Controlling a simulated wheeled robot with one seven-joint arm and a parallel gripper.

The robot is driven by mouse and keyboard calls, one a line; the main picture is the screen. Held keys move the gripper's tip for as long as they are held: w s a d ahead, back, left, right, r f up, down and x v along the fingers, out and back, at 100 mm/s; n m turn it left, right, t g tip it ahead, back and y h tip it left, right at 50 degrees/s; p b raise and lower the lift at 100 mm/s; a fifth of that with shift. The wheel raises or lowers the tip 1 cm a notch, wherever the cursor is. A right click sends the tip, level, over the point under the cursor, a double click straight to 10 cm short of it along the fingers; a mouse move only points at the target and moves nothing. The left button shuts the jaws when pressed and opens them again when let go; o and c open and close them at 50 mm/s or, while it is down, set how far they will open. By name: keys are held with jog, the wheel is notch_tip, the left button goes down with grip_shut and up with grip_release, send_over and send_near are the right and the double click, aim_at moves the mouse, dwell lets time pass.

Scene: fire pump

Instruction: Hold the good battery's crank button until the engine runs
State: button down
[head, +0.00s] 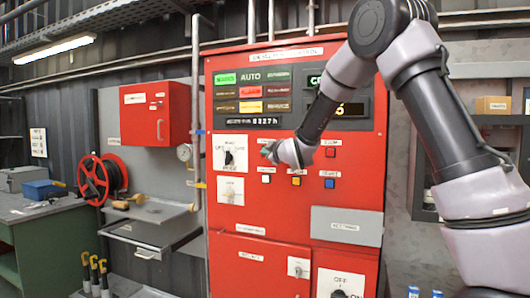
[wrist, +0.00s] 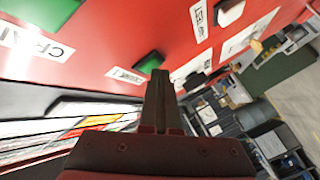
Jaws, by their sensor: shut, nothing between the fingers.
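The red control panel (head: 225,215) stands upright in the head view. My gripper (head: 272,152) is shut and empty, reaching the panel's middle and hiding part of its button row. In the wrist view my shut fingers (wrist: 158,78) point at a green button (wrist: 150,63), whose label seems to read CRANK. The tips are close to this button; I cannot tell if they touch it. A second green button (wrist: 42,8), with a larger label starting CRAN, lies at the upper left. The pictures do not show which battery is good.
Lit indicators (head: 250,91) in green, red and amber sit above the buttons. My arm partly covers a yellow digit display (head: 348,109). White (head: 266,179), yellow (head: 296,181) and blue (head: 329,183) buttons lie below. A selector knob (head: 229,158) is left of my gripper.

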jog(key=shift+s, duration=0.15)
dwell(0.6)
jog(key=shift+s+a, duration=0.3)
jog(key=shift+s, duration=0.55)
jog(key=s, duration=0.1)
jog(key=s+a, duration=0.1)
jog(key=s, duration=0.2)
jog(key=shift+s+a, duration=0.25)
jog(key=shift+a, duration=0.1)
